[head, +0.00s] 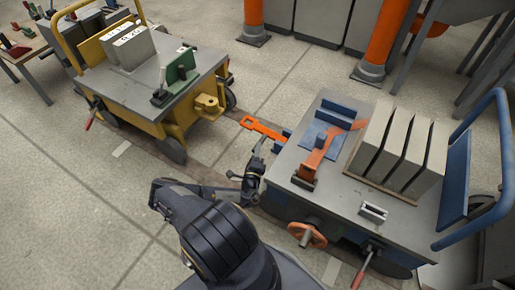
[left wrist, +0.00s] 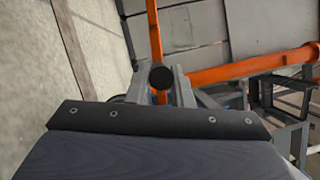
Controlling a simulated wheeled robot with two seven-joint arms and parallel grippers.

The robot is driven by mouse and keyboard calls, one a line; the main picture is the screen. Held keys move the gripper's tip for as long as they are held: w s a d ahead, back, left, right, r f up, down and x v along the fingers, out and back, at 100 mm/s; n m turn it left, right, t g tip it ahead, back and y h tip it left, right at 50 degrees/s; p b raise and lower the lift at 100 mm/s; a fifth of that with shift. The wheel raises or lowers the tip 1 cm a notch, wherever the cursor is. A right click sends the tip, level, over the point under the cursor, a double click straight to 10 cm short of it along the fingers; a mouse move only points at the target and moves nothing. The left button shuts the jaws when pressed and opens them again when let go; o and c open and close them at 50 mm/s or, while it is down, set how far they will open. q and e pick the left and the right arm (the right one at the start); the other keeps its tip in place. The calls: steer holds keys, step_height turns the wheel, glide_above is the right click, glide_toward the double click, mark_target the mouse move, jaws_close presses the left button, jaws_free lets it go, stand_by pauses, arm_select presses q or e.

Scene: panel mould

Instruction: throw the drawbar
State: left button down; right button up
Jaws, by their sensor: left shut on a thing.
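The orange drawbar (head: 262,128), with a square loop at its free end, sticks out from the left side of the blue cart (head: 345,205) toward the yellow cart (head: 170,100). My left gripper (head: 262,147) is at the near side of the drawbar and shut on it. In the left wrist view the two grey fingers (left wrist: 161,88) have a strip of orange between them; a dark round part hides some of the grip. The yellow cart's coupling block (head: 208,103) is left of the loop, with a gap between. My right gripper is out of view.
The blue cart carries an orange lever (head: 317,157) and several grey panels (head: 400,150). A red-handled lever (head: 363,270) and an orange handwheel (head: 307,235) are on its near side. Orange posts (head: 385,40) stand behind. Open floor lies at left.

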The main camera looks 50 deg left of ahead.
arm_select(q)
steer(key=shift+s+f+n+g, duration=0.1)
steer(key=shift+f+n+g, duration=0.3)
steer(key=shift+n, duration=0.3)
steer(key=shift+f, duration=0.1)
steer(key=c, duration=1.3)
jaws_free()
steer(key=shift+s+d, duration=0.1)
steer(key=p+v, duration=0.2)
steer(key=v, duration=0.5)
steer(key=shift+s+p, duration=0.2)
steer(key=shift+p, duration=0.1)
